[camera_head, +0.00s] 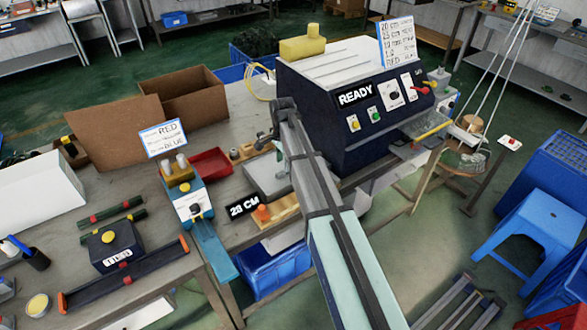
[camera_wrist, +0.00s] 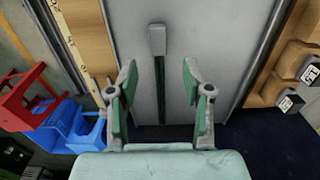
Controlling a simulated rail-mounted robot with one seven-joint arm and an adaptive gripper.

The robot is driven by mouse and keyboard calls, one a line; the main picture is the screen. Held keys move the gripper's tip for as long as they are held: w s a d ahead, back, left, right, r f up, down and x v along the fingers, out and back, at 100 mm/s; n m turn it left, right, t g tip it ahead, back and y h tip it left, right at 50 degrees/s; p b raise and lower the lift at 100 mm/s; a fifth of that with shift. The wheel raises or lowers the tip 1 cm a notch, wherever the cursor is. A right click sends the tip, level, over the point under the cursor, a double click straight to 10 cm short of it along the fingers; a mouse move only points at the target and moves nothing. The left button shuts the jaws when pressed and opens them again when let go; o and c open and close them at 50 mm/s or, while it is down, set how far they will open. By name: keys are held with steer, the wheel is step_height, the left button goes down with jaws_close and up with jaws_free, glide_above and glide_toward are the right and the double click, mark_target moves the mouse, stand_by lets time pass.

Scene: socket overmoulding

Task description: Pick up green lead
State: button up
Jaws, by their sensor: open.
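My gripper (camera_wrist: 159,70) is open, its two green-padded fingers spread and nothing visibly held between them. In the wrist view, a narrow dark strip (camera_wrist: 160,95) with a grey block at its far end lies between the fingers on a grey surface (camera_wrist: 205,30). I cannot tell whether this strip is the green lead. In the head view my gripper (camera_head: 270,138) is beside the machine's left front, and the arm partly hides what is under it. No clearly green lead can be made out in the head view.
The machine (camera_head: 335,130) with a READY display stands to the right of my gripper. A red tray (camera_head: 210,166), a blue device (camera_head: 187,200) and a 23 CM sign (camera_head: 243,207) are to the left. Wooden blocks (camera_wrist: 290,75) border the grey surface in the wrist view.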

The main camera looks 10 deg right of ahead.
mark_target(284, 172)
steer(key=shift+s+f+p, duration=0.1)
steer(key=shift+f+p, duration=0.55)
steer(key=shift+f, duration=1.35)
jaws_close()
steer(key=shift+r, duration=0.1)
